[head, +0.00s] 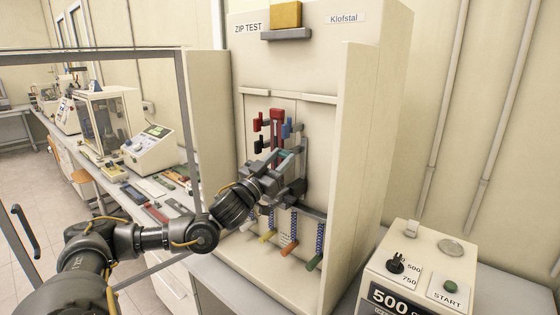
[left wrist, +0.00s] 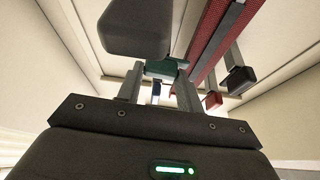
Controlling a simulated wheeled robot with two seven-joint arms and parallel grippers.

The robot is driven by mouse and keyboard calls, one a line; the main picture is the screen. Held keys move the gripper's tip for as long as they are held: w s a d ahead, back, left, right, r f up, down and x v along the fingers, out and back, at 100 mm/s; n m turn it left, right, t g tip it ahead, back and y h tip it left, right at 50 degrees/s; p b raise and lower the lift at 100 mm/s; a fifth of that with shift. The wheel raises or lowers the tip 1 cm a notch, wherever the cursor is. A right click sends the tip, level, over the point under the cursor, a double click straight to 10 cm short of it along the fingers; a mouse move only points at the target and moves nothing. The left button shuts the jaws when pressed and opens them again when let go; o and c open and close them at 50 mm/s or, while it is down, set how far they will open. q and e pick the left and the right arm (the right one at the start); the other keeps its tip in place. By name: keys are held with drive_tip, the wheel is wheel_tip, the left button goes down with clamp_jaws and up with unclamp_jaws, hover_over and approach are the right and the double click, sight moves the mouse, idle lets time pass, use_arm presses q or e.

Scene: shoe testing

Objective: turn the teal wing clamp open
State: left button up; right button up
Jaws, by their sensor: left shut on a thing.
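The teal wing clamp (left wrist: 165,68) shows between the two fingers of my left gripper (left wrist: 160,80) in the left wrist view. In the head view my left gripper (head: 291,165) reaches to the front of the ZIP TEST machine (head: 223,120), and its fingers cover most of the clamp. The gripper is shut on the teal wing clamp. The clamp's exact turn angle is hard to tell. My right gripper is in neither view.
A red zip strip (head: 277,122), a red clamp (head: 256,122), a black clamp (head: 258,146) and a blue clamp (head: 287,128) sit close around the gripper. A control box (head: 421,262) stands at the lower right.

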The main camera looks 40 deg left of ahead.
use_arm(q)
drive_tip(key=m+h+b, duration=0.1)
drive_tip(key=m+h, duration=0.1)
drive_tip(key=m, duration=0.2)
drive_tip(key=m+g+h+b, duration=0.1)
drive_tip(key=m+h, duration=0.1)
drive_tip(key=m, duration=0.3)
drive_tip(key=shift+a+m+g, duration=0.1)
drive_tip(key=shift+m+g, duration=0.2)
drive_tip(key=m+g+h+b, duration=0.1)
drive_tip(key=m, duration=0.1)
drive_tip(key=m+h, duration=0.1)
drive_tip(key=m, duration=0.2)
drive_tip(key=shift+r+m+g+b, duration=0.1)
drive_tip(key=shift+m+g+b, duration=0.2)
drive_tip(key=shift+g+b, duration=0.1)
drive_tip(key=m+g, duration=0.1)
drive_tip(key=m, duration=0.1)
drive_tip(key=shift+r+m, duration=0.1)
drive_tip(key=shift+m, duration=0.3)
drive_tip(key=shift+m+g+p, duration=0.4)
drive_tip(key=shift+m+g, duration=0.1)
drive_tip(key=shift+m, duration=1.1)
drive_tip(key=o, duration=1)
